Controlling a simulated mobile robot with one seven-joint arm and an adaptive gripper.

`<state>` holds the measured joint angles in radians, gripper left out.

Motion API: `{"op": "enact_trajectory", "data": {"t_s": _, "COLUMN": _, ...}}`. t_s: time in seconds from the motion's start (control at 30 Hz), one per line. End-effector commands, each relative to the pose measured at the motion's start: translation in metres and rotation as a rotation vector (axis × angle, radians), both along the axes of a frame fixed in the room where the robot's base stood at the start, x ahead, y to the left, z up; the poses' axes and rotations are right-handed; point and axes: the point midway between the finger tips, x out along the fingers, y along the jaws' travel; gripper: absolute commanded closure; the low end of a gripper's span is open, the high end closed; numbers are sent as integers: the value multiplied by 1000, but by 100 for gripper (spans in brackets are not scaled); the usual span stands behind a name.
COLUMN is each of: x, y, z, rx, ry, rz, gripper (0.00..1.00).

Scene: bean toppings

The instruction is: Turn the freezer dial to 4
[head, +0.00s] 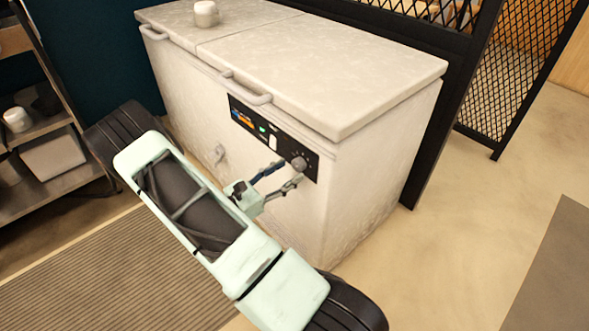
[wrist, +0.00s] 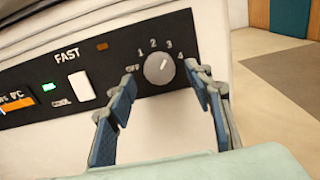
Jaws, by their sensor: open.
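The freezer dial (head: 299,163) is a round grey knob at the right end of the black control panel on the white chest freezer (head: 375,155). In the wrist view the dial (wrist: 158,68) has OFF, 1, 2, 3 and 4 printed around it. A faint light mark on its face seems to slant up and right, but its exact setting is hard to tell. My gripper (head: 289,173) is open in front of the panel. In the wrist view its two fingers (wrist: 161,77) stand to the left and right of the dial. I cannot tell whether either touches it.
The panel also has a white FAST switch (wrist: 79,86), a green light (wrist: 48,87) and a temperature display (wrist: 15,104). A lid handle (head: 245,92) juts out above the panel. A shelf rack (head: 50,165) stands left; a black mesh partition (head: 465,45) stands behind. Floor at right is clear.

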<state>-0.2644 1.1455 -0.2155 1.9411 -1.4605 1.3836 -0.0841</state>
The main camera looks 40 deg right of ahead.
Motion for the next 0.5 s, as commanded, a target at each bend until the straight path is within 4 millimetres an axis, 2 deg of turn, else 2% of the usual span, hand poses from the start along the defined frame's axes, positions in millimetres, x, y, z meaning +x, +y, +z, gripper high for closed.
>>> {"op": "enact_trajectory", "data": {"t_s": 0.03, "x": 0, "y": -9, "z": -1, "rx": 1, "ry": 0, "rz": -3, "gripper": 53}}
{"op": "enact_trajectory", "data": {"t_s": 0.2, "x": 2, "y": -28, "z": -1, "rx": 0, "ry": 0, "rz": -2, "gripper": 53}}
{"op": "enact_trajectory", "data": {"t_s": 0.5, "x": 3, "y": -33, "z": 0, "rx": 1, "ry": 0, "rz": 0, "gripper": 53}}
